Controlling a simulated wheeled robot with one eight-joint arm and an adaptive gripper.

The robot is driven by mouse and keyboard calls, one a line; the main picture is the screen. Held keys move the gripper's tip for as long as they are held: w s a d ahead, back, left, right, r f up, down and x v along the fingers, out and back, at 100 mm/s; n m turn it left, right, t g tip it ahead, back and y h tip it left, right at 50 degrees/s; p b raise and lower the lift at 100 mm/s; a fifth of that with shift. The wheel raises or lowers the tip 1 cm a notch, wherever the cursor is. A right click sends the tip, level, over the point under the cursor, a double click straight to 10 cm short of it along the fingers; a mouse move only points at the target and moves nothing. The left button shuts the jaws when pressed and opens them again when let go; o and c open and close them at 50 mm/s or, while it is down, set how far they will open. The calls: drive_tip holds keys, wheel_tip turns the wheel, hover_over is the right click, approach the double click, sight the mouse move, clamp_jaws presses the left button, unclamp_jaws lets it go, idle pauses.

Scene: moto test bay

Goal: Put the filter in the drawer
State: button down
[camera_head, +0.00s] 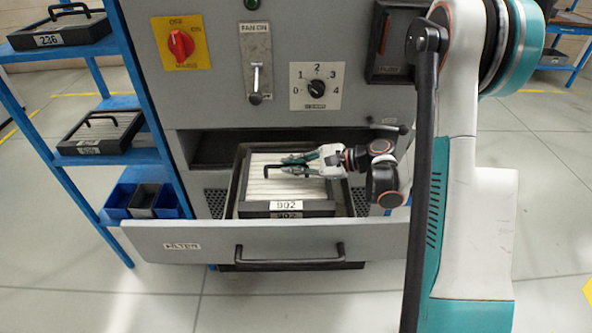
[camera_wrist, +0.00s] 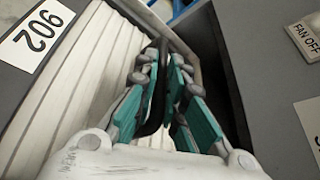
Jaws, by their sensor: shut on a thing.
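The filter (camera_head: 262,186) is a dark-framed panel with white pleats, a black handle and a 902 label. It lies roughly level within the open drawer (camera_head: 380,240), whose grey front carries a FILTER label. I cannot tell whether it rests fully on the drawer floor. My gripper (camera_head: 288,164) is over the filter, shut on its black handle. In the wrist view the teal-padded fingers of my gripper (camera_wrist: 165,75) close around the dark handle, with the filter's pleats (camera_wrist: 75,85) and 902 label beside them. The fingers partly hide the handle.
A blue shelf rack (camera_head: 135,75) at left holds a filter labelled 236 (camera_head: 60,32), another filter (camera_head: 100,130) below and small bins (camera_head: 145,200). Above the drawer, the grey cabinet carries a red switch (camera_head: 181,44), a fan lever (camera_head: 255,85) and a dial (camera_head: 317,87).

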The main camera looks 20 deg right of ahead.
drive_tip(key=shift+w+d+f+b, duration=0.2)
drive_tip(key=shift+d+f+b, duration=0.15)
drive_tip(key=shift+d, duration=0.2)
drive_tip(key=shift+f, duration=0.3)
drive_tip(key=shift+a, duration=0.1)
drive_tip(key=c, duration=1.7)
unclamp_jaws()
drive_tip(key=shift+o, duration=0.2)
drive_tip(key=p+v, duration=0.4)
drive_tip(key=v, duration=0.8)
